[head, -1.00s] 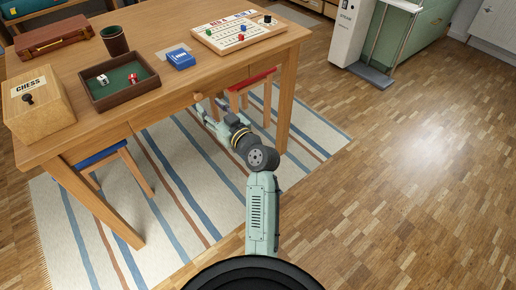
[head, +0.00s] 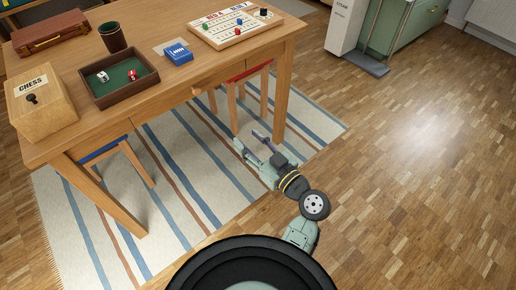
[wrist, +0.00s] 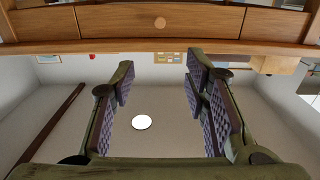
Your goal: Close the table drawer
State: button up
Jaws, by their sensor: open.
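The wooden table (head: 150,62) has a drawer (head: 179,98) in its long front side, with a round wooden knob (head: 196,90). In the wrist view the drawer front (wrist: 110,22) and knob (wrist: 160,23) show at the top. The drawer front looks about level with the wood on both sides, with thin seams and no clear gap. My gripper (head: 249,142) is open and empty, apart from the table and lower than the drawer in the head view. Its spread fingers (wrist: 160,68) show in the wrist view, with nothing between them. The drawer's inside is hidden.
On the table stand a chess box (head: 38,103), a dice tray (head: 108,98), a cup (head: 113,37), a blue card box (head: 178,55) and a game board (head: 235,30). A blue stool (head: 108,152) and a red stool (head: 247,72) are under it.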

jog(key=shift+b+v, duration=0.35)
jog(key=shift+v, duration=1.2)
